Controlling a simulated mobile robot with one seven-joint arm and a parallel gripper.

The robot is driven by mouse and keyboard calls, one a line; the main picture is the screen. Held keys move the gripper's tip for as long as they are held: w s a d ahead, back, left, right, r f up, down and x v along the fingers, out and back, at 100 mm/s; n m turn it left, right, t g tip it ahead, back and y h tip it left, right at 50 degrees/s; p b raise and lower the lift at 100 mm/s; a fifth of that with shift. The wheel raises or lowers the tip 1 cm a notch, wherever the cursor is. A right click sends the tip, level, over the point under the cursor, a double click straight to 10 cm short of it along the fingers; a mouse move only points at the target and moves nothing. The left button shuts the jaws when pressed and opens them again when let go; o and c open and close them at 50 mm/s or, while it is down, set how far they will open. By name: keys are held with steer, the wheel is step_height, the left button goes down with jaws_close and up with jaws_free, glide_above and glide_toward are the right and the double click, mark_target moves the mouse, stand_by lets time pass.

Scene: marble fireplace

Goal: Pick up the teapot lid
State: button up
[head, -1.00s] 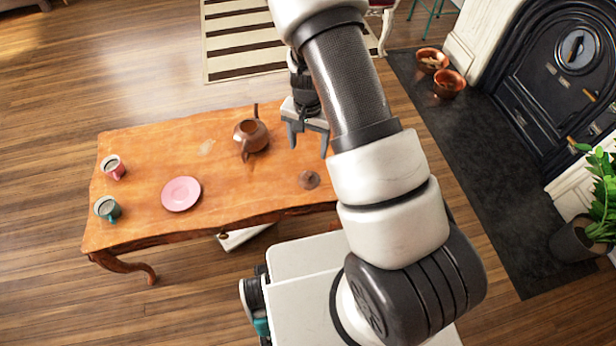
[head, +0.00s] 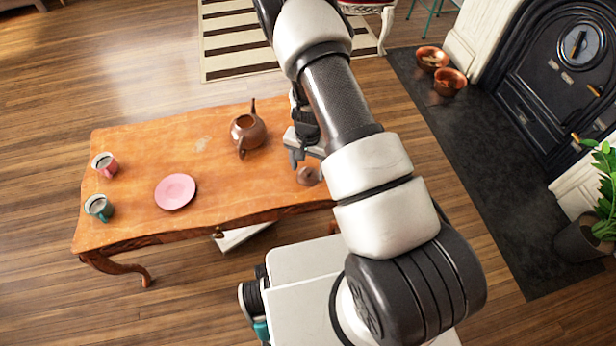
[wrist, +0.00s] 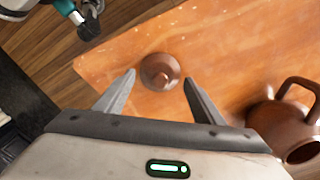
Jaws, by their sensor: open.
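The teapot lid (head: 308,176) is a small brown disc with a knob, lying on the wooden table near its right front edge. In the wrist view the lid (wrist: 160,72) lies between and just beyond the fingertips. My gripper (wrist: 157,82) is open and empty, with a finger on each side of the lid's line. In the head view my gripper (head: 304,160) is just behind the lid, partly hidden by my arm. The brown teapot (head: 248,131) stands lidless to the left of the gripper; it also shows at the lower right of the wrist view (wrist: 289,122).
The wooden table (head: 140,150) also bears a pink plate (head: 175,191), a pink cup (head: 105,164) and a teal cup (head: 99,207), all at the left. Copper bowls (head: 449,81) stand on the dark hearth. The tabletop around the lid is bare.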

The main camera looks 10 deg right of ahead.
steer(key=shift+f, duration=0.8)
steer(key=c, duration=0.8)
steer(key=shift+o, duration=0.2)
steer(key=shift+r, duration=0.15)
